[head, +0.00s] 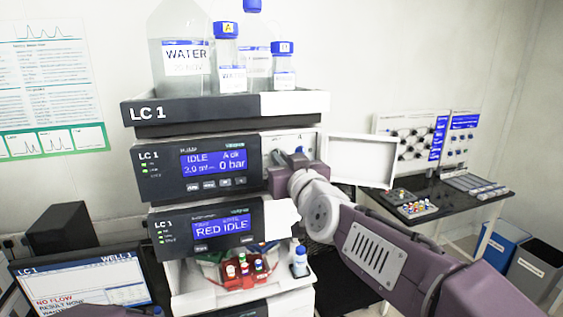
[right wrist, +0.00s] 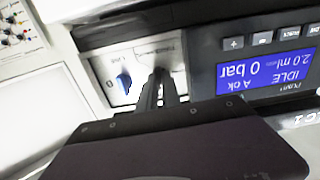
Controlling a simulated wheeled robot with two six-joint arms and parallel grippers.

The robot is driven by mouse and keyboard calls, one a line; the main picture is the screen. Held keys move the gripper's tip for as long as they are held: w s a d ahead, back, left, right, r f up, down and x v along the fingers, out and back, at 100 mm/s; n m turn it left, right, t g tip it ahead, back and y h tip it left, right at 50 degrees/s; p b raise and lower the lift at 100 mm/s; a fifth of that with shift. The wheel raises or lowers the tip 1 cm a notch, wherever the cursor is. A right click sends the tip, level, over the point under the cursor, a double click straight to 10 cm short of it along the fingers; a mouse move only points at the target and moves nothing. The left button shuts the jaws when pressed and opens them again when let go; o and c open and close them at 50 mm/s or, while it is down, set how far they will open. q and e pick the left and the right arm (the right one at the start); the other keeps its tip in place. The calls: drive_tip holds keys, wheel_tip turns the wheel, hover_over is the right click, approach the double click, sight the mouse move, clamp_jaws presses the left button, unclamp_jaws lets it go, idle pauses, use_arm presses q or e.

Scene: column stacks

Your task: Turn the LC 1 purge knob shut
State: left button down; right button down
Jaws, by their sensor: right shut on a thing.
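The LC 1 pump module (head: 165,172) is in the middle of the head view; its screen reads IDLE, A ok, 2.0 ml, 0 bar. My right gripper (head: 284,158) reaches its light valve panel from the right. In the right wrist view the fingers (right wrist: 161,80) are close together at the panel, shut on the purge knob, which they mostly hide; its angle cannot be told. A blue fitting (right wrist: 123,82) sits on the panel beside the fingers, apart from them. My left gripper is not in view.
Bottles, one a large WATER bottle (head: 183,75), stand in the tray (head: 190,109) on top. Below is another LC 1 module (head: 170,230) reading RED IDLE, over colored vials. A monitor (head: 85,280) showing NO FLOW is lower left. A white door panel (head: 362,160) stands open right of the gripper.

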drive_tip(key=shift+f, duration=0.2)
idle(0.4)
drive_tip(key=c, duration=1.5)
unclamp_jaws()
drive_tip(key=shift+c, duration=0.2)
drive_tip(key=shift+r, duration=0.1)
drive_tip(key=p+v, duration=0.5)
drive_tip(key=v, duration=0.3)
drive_tip(key=shift+s, duration=0.4)
